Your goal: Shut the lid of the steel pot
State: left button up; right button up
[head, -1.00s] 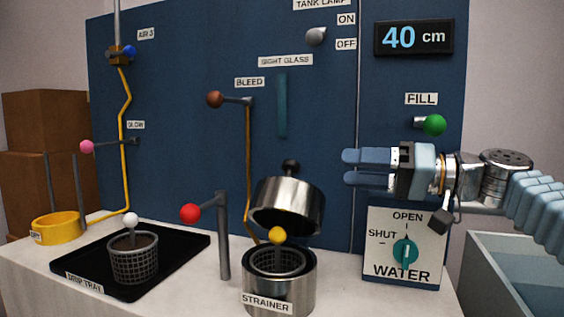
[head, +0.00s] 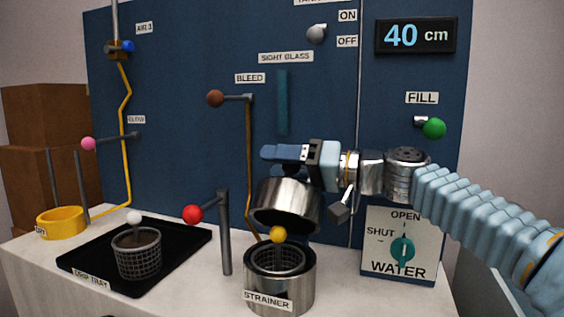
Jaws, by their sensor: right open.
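The steel pot (head: 302,292), labelled STRAINER, stands at the front of the bench. Its lid (head: 283,208) is raised and tilted open above and behind the pot. A mesh basket (head: 277,259) with a yellow ball handle (head: 278,234) sits inside the pot. My right gripper (head: 268,153) comes in from the right, open and empty, with its fingers pointing left at the top of the lid. It covers the lid's dark knob. I cannot tell whether it touches the lid. My left gripper is not in view.
A red ball lever (head: 193,214) on a post stands left of the pot. A black drip tray (head: 190,245) holds another mesh basket (head: 136,254). The WATER dial (head: 402,250) is to the right. The brown BLEED knob (head: 215,98) is above left.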

aim_at(270, 183)
grip_shut()
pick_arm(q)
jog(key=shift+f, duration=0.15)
